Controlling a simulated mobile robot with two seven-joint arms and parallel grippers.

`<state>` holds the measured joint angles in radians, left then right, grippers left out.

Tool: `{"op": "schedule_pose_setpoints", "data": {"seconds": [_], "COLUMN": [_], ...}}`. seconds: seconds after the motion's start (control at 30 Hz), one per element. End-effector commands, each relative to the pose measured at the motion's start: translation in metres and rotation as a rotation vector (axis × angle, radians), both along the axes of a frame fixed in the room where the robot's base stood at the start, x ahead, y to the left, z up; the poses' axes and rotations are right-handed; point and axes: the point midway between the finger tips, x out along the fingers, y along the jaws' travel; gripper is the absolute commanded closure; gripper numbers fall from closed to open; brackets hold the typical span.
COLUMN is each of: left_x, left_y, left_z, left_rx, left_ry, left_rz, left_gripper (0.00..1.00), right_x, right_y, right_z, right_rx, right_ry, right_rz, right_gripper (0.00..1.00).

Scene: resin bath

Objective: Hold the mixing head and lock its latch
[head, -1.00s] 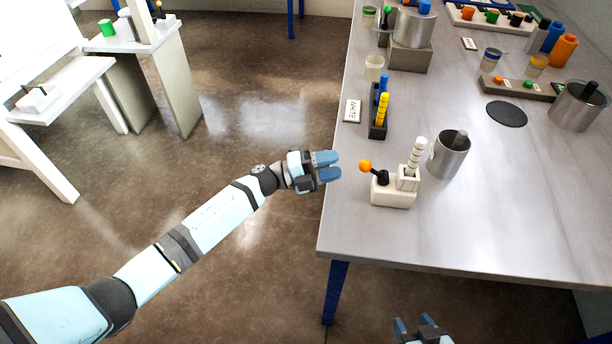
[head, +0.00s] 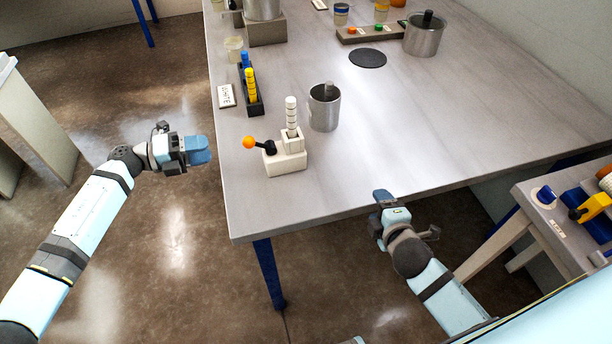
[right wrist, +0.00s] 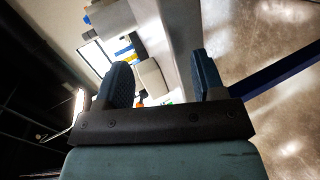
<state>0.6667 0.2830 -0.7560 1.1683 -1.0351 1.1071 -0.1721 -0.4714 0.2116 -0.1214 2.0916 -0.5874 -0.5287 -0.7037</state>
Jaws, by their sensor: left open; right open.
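The mixing head appears to be the white block with a ribbed white post (head: 291,116) rising from it. It stands on a white base (head: 287,163) near the table's front left corner. A black latch lever with an orange ball (head: 249,142) sticks out to the left of the base. My left gripper (head: 205,150) is open and empty, left of the orange ball and off the table's left edge. My right gripper (head: 385,197) is open and empty at the table's front edge, right of the base. Its two fingers also show apart in the right wrist view (right wrist: 162,74).
A grey metal cup (head: 324,110) stands right behind the base. A dark rack with blue and yellow pieces (head: 257,107) and a white label card (head: 227,96) lie behind it. A lidded pot (head: 424,40) and black disc (head: 368,58) are farther back. The front right tabletop is clear.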

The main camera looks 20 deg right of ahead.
Motion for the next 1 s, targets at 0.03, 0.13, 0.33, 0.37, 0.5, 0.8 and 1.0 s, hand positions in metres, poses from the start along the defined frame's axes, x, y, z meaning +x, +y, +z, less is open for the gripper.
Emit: {"op": "schedule_pose_setpoints", "data": {"seconds": [0.03, 0.13, 0.33, 0.37, 0.5, 0.8, 1.0], "left_x": [0.000, 0.000, 0.000, 0.000, 0.000, 0.000, 0.000], "left_y": [0.000, 0.000, 0.000, 0.000, 0.000, 0.000, 0.000], "left_z": [0.000, 0.000, 0.000, 0.000, 0.000, 0.000, 0.000], "left_rx": [0.000, -0.001, -0.001, -0.001, -0.001, -0.001, -0.001], "left_ry": [0.000, 0.000, 0.000, 0.000, 0.000, 0.000, 0.000], "left_rz": [0.000, 0.000, 0.001, 0.001, 0.001, 0.001, 0.001], "left_gripper": [0.57, 0.57, 0.57, 0.57, 0.57, 0.57, 0.57], "right_x": [0.013, 0.047, 0.097, 0.103, 0.129, 0.112, 0.098], "right_y": [-0.019, -0.031, -0.049, -0.051, -0.058, 0.060, 0.122], "right_z": [0.024, 0.047, 0.095, 0.101, 0.132, 0.083, 0.068], "right_rx": [-0.199, -0.542, -1.121, -1.197, -1.527, -1.603, -1.646], "right_ry": [-0.031, -0.066, -0.069, -0.064, -0.021, -0.051, -0.091], "right_rz": [0.006, 0.037, 0.038, 0.034, 0.003, 0.238, 0.346], "right_gripper": [0.37, 0.37, 0.37, 0.37, 0.37, 0.37, 0.37]}}
